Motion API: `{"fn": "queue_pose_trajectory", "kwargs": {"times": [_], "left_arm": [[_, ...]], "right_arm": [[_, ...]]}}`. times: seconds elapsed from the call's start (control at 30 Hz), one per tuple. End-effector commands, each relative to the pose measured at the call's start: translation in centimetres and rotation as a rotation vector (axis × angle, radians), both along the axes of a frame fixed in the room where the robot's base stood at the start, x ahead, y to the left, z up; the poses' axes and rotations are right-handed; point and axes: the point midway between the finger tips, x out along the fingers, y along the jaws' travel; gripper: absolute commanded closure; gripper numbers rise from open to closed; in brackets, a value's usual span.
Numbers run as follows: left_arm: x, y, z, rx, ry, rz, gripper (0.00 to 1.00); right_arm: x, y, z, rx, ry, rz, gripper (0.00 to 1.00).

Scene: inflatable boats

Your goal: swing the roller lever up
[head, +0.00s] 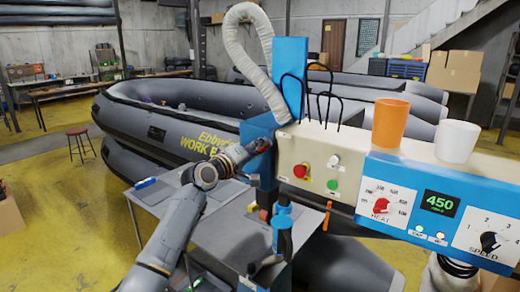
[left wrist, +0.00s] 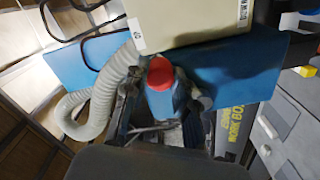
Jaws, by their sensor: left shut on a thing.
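My left gripper (head: 256,150) reaches in from the left to the side of the blue machine head and is shut on the roller lever. In the left wrist view, the roller lever's red knob (left wrist: 160,73) shows at the middle, with a blue part just below it, against the blue machine body. In the head view the gripper hides most of the lever, so its exact tilt cannot be told.
The control panel (head: 315,170) and the blue heat and speed box (head: 400,165) stand to the right, bearing an orange cup (head: 390,122) and a white cup (head: 457,141). A grey table (head: 225,235) lies below the gripper. A grey inflatable boat (head: 150,125) is behind.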

Motion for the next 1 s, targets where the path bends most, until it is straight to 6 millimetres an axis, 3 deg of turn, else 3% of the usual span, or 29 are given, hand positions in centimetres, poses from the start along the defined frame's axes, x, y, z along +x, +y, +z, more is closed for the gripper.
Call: {"fn": "queue_pose_trajectory", "kwargs": {"times": [0.6,0.63,0.73,1.0], "left_arm": [[0.16,0.29,0.64,-0.039,0.021,0.002,1.0],[0.16,0.29,0.64,-0.039,0.021,0.003,0.71],[0.16,0.28,0.63,-0.038,0.02,0.002,0.51],[0.15,0.26,0.42,-0.035,0.023,0.002,0.5]], "right_arm": [[-0.41,-0.07,0.34,-0.001,0.006,0.0,0.39],[-0.41,-0.07,0.34,-0.001,0.006,0.0,0.39],[-0.44,-0.09,0.35,-0.001,0.007,0.0,0.39],[-0.51,-0.29,0.32,-0.004,0.007,0.001,0.39]]}}
